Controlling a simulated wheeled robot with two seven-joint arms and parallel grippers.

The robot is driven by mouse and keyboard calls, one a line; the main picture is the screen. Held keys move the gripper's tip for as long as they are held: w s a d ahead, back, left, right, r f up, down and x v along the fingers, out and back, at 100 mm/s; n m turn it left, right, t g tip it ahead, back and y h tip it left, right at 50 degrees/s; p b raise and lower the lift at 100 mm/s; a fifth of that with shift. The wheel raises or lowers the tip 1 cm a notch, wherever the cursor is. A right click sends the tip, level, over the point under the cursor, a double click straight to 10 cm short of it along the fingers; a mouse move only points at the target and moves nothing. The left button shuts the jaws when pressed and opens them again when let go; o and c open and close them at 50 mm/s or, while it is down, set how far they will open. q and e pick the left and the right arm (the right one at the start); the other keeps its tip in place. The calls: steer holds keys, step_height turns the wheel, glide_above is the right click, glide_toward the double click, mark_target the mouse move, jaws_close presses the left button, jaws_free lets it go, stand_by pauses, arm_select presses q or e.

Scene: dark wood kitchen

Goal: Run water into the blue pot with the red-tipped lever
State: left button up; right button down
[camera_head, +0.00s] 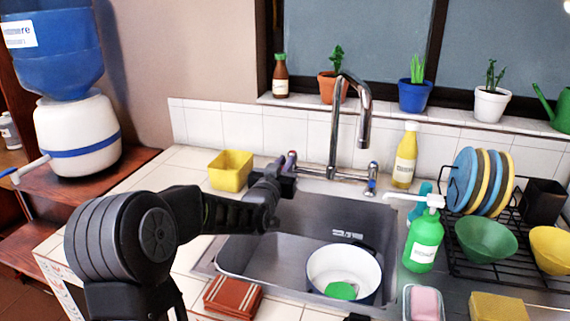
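The blue pot (315,283), white inside with a dark blue outer side, stands in the sink basin below the faucet (338,130). A green object (341,290) lies inside it. The faucet's spout hangs above and behind the pot, and I see no water running. The left lever (291,158) has a reddish-purple tip. The right lever (372,184) has a blue tip. My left gripper (283,172) is at the left lever, close beside or touching it; I cannot tell which. Its fingers are dark and partly merged, so its opening is unclear. My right gripper is not in view.
A yellow tub (231,169) stands left of my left gripper. A green soap bottle (424,240) and a yellow bottle (405,156) stand right of the faucet. A dish rack (510,262) is at the right. A folded red cloth (233,297) lies at the front counter edge.

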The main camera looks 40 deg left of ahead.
arm_select(q)
jaws_close()
stand_by(0.8)
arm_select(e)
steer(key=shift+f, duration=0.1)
arm_select(q)
steer(key=b, duration=0.1)
steer(key=h+b, duration=0.1)
steer(key=b, duration=0.1)
steer(key=shift+a+f+m+t, duration=0.2)
steer(key=shift+a+m+t, duration=0.1)
steer(key=shift+a+m, duration=0.1)
steer(key=h+p, duration=0.1)
steer(key=a+m+h+p, duration=0.1)
steer(key=m+h, duration=0.1)
steer(key=shift+s+a+r+h+p, duration=0.2)
steer(key=shift+r+h+p, duration=0.1)
steer(key=shift+h+p, duration=0.1)
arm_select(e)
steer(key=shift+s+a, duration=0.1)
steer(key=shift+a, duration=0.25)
